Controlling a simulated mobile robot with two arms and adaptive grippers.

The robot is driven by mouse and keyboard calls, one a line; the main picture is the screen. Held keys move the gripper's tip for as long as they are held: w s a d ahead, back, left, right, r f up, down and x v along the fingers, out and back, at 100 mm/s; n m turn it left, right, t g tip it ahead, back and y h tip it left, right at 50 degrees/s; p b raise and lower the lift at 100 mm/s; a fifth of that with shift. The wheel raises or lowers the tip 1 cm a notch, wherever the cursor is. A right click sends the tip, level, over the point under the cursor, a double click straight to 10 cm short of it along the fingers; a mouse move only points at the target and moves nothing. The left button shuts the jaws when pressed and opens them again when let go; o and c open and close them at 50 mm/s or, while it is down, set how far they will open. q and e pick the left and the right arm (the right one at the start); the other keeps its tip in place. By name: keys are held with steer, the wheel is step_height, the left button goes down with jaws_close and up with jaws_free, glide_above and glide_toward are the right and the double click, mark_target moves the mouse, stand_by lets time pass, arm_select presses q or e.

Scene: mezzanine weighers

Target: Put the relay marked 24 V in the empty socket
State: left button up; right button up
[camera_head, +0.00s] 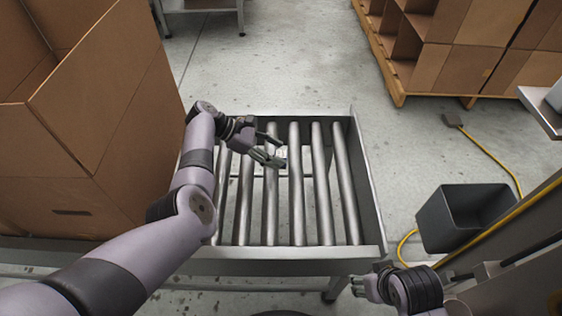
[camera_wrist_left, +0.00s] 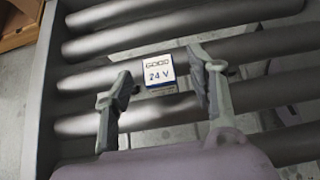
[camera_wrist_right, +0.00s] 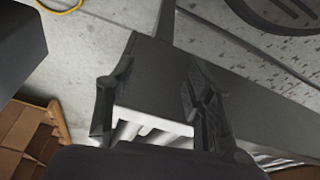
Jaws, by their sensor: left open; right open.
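The relay (camera_wrist_left: 159,76) is a small white block with a dark blue edge, printed "GOOD" and "24 V", lying on the conveyor rollers in the left wrist view. My left gripper (camera_wrist_left: 159,72) is open, with its two fingers on either side of the relay and gaps between. In the head view the left gripper (camera_head: 278,150) is over the rollers and mostly hides the relay. My right gripper (camera_head: 364,286) is open and empty near the conveyor's front right corner; it also shows in the right wrist view (camera_wrist_right: 160,75). I see no socket in any view.
The roller conveyor (camera_head: 368,200) has raised metal sides. A large cardboard box (camera_head: 120,130) stands at its left. A dark grey bin (camera_head: 470,215) and a yellow cable (camera_head: 495,160) are at the right. Cartons on a pallet (camera_head: 450,60) stand at the back right.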

arm_select(q)
steer(key=shift+b+x, duration=0.45)
steer(key=shift+x, duration=0.6)
steer(key=shift+d+f, duration=0.15)
steer(key=shift+f, duration=0.1)
arm_select(e)
steer(key=shift+v, duration=1.2)
arm_select(q)
steer(key=shift+c, duration=0.4)
arm_select(e)
steer(key=shift+s+d, duration=0.1)
arm_select(q)
jaws_close()
arm_select(e)
steer(key=shift+f, duration=0.1)
